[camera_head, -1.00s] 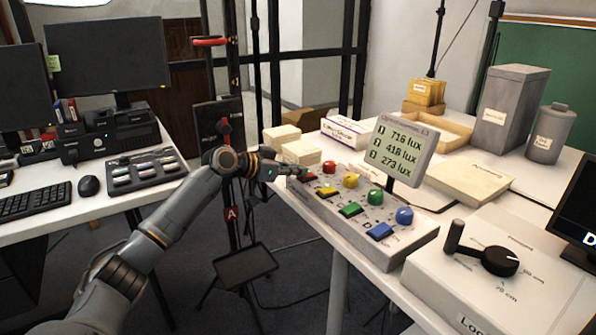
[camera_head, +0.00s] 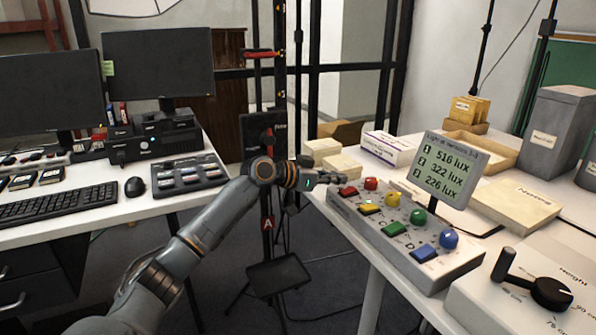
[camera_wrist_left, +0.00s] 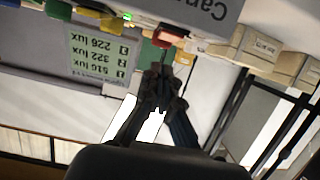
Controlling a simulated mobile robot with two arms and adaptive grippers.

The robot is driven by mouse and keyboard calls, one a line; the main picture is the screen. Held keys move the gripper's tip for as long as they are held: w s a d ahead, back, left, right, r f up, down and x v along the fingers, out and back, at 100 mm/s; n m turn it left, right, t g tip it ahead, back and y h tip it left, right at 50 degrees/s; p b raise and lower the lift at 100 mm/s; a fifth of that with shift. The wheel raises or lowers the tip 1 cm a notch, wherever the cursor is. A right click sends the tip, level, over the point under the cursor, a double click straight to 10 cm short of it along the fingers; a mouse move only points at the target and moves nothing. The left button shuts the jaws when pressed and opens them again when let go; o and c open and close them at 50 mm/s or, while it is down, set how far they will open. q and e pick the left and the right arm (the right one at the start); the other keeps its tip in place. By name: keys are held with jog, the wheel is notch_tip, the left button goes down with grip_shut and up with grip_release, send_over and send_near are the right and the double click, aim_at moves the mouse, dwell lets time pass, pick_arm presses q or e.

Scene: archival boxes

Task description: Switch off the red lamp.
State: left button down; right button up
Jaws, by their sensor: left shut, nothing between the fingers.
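A grey control box (camera_head: 405,232) on the right-hand table carries red, yellow, green and blue round knobs, each with a coloured switch beside it. The red knob (camera_head: 371,184) and red switch (camera_head: 347,191) are at its far left end. My left gripper (camera_head: 333,178) is shut and empty, its tips close to the red switch. In the left wrist view, upside down, the shut fingers (camera_wrist_left: 161,78) point at a red part (camera_wrist_left: 168,37) on the box; I cannot tell whether they touch. No red lamp itself is recognisable. My right gripper is out of view.
A display (camera_head: 441,168) behind the box reads 516, 322 and 226 lux. Small cartons (camera_head: 341,166) lie just beyond my left gripper. A box with a black lever (camera_head: 536,283) stands at the right front. A desk with monitors (camera_head: 160,64) is at the left.

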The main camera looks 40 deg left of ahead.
pick_arm(q)
jog(key=f+v, duration=0.1)
jog(key=v, duration=0.8)
jog(key=shift+s, duration=0.5)
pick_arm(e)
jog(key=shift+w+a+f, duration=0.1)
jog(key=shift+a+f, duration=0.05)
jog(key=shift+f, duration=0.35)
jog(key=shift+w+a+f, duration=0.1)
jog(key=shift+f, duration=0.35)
pick_arm(q)
jog(key=shift+a+r, duration=0.1)
